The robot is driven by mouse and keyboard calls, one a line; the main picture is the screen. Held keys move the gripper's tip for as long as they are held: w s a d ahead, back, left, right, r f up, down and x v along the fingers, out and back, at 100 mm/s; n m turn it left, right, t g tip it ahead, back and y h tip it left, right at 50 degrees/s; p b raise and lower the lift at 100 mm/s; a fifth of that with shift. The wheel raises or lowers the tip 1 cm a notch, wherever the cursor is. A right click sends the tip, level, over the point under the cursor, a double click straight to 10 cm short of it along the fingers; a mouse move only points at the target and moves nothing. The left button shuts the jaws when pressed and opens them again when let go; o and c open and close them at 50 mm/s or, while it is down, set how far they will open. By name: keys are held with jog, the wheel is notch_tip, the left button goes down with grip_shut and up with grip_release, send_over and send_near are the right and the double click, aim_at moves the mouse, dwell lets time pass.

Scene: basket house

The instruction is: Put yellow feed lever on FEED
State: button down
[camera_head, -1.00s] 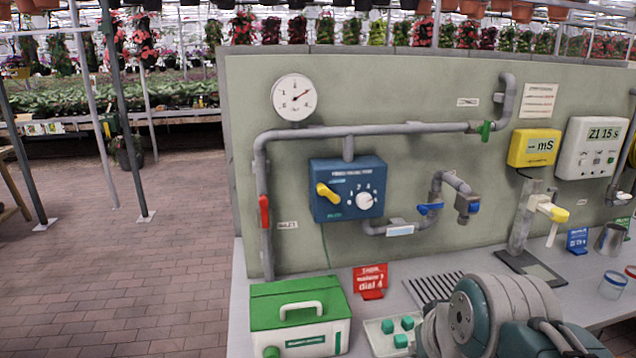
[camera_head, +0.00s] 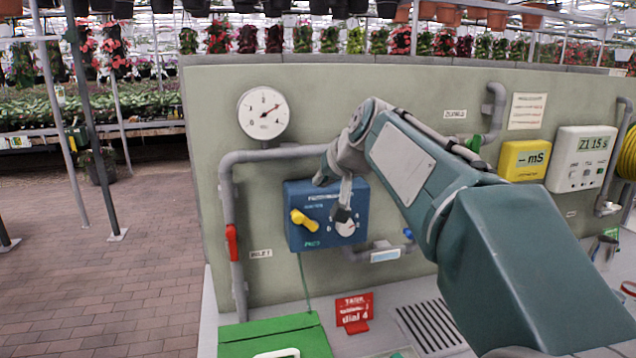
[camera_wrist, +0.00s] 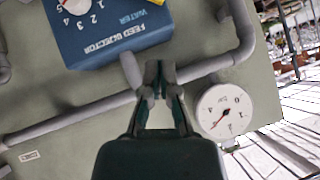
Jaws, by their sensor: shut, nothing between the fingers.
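The yellow lever (camera_head: 303,220) is on the left of the blue feed injector box (camera_head: 293,240), slanting from upper left to lower right. Its edge shows at the top of the wrist view (camera_wrist: 148,3). A label reading WATER is above the lever; a small green label (camera_head: 311,244) is below it. The white dial (camera_head: 346,228) is on the box's right half, partly covered by my arm's end. My gripper (camera_wrist: 158,68) is shut and empty. In the wrist view its fingertips overlap the pipe beside the box's edge, apart from the lever in the picture.
Grey pipes (camera_head: 228,190) run around the box, with a red valve handle (camera_head: 232,243) at left. A round gauge (camera_head: 264,113) is above left. The panel left of the box is mostly clear.

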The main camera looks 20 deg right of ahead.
aim_at(297, 212)
jog(key=x, duration=0.2)
jog(key=f+x, duration=0.1)
jog(key=x, duration=0.2)
jog(key=s+x, duration=0.1)
jog(key=x, duration=0.2)
jog(key=shift+w+a+f, duration=0.1)
jog(key=shift+a+f, duration=0.05)
jog(key=shift+f, duration=0.15)
jog(key=shift+w+a+f, duration=0.1)
jog(key=shift+a+f, duration=0.2)
jog(key=shift+f, duration=0.4)
